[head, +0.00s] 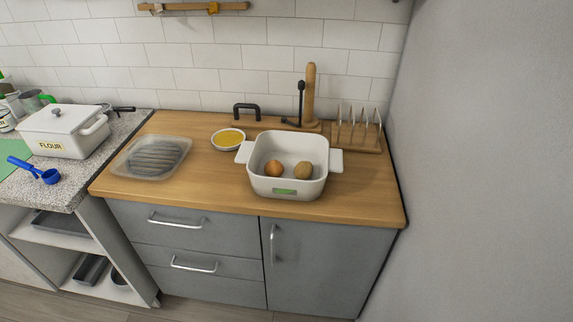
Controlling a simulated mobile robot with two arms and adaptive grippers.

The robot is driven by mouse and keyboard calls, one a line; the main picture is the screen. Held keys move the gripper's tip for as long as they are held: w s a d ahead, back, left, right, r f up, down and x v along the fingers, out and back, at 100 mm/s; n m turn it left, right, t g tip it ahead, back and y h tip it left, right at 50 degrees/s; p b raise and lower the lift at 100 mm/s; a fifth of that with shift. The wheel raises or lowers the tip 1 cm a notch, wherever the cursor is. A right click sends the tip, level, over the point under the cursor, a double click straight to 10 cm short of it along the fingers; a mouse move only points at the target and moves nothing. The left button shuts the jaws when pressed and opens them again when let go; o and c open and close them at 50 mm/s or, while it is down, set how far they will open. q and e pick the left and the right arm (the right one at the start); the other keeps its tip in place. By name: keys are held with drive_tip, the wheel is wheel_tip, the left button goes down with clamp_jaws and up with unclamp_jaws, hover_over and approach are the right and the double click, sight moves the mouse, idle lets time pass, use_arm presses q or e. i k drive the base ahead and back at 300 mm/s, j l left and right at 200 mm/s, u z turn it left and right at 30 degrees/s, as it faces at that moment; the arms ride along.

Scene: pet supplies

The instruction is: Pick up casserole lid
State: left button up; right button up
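A white open casserole (262,182) with two side handles stands on the wooden counter. A brown egg-like item (273,169) and a tan rounded item (303,170) lie inside it. No lid is on it. To its left, a flat, translucent piece (122,167) with rounded corners and a grey ribbed middle lies on the counter; I cannot tell whether it is the casserole lid. A white lid with a knob (57,113) covers the white box marked FLOUR (78,146) on the left counter. Neither of my grippers is in view.
A bowl of yellow food (229,138) stands behind the casserole's left handle. A black handle (246,107), a wooden upright (310,90) and a wire rack (358,130) stand at the back. A blue scoop (48,176) lies on the speckled counter. A grey wall bounds the right.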

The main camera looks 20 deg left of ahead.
sight(154, 156)
drive_tip(key=j, duration=0.2)
drive_tip(key=u, duration=0.5)
drive_tip(key=l+u, duration=0.15)
drive_tip(key=u, duration=0.85)
